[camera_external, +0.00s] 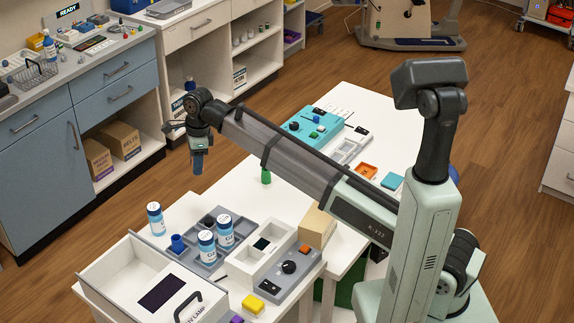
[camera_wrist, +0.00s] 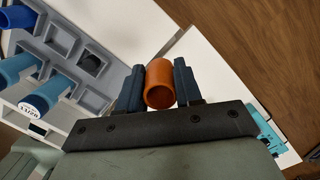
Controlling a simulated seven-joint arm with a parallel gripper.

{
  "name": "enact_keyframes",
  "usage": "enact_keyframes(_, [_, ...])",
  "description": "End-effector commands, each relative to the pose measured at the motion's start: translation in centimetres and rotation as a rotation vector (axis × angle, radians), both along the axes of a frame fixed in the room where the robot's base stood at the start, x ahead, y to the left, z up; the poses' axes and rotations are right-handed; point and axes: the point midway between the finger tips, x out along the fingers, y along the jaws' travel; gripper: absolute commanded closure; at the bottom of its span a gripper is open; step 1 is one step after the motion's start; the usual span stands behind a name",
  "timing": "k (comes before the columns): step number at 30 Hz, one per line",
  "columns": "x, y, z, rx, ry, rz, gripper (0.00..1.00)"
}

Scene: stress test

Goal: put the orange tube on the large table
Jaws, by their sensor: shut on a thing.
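My gripper (camera_external: 197,165) is shut on the orange tube (camera_wrist: 159,84), which sits between its two dark blue fingers in the wrist view. The tube's open end faces the camera. In the external view the gripper points down over the far left edge of the white tables, and I cannot make out the tube there. One white table (camera_external: 205,196) is in front with a grey rack on it. Another white table surface (camera_external: 385,125) extends behind my arm; it also shows in the wrist view (camera_wrist: 203,70). I cannot tell surely which is the large table.
A white drawer box (camera_external: 115,265) and a grey control box (camera_external: 297,277) stand in front. Bare white surface lies between.

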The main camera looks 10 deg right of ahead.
Motion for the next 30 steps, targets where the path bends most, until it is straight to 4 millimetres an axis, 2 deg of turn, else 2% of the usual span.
enact_keyframes(1, [1.5, -1.3, -0.2, 0.000, 0.000, -0.025, 0.94])
enact_keyframes(6, [5.5, -6.1, -0.9, 0.000, 0.000, -0.107, 0.94])
enact_keyframes(11, [8.4, -11.1, -1.8, 0.000, -0.001, -0.182, 0.94])
enact_keyframes(15, [10.2, -15.8, -2.7, 0.000, -0.001, -0.248, 0.94])
enact_keyframes(22, [11.8, -23.7, -4.4, 0.000, -0.001, -0.353, 0.94])
enact_keyframes(30, [11.0, -30.8, -6.2, 0.000, -0.001, -0.395, 0.94])
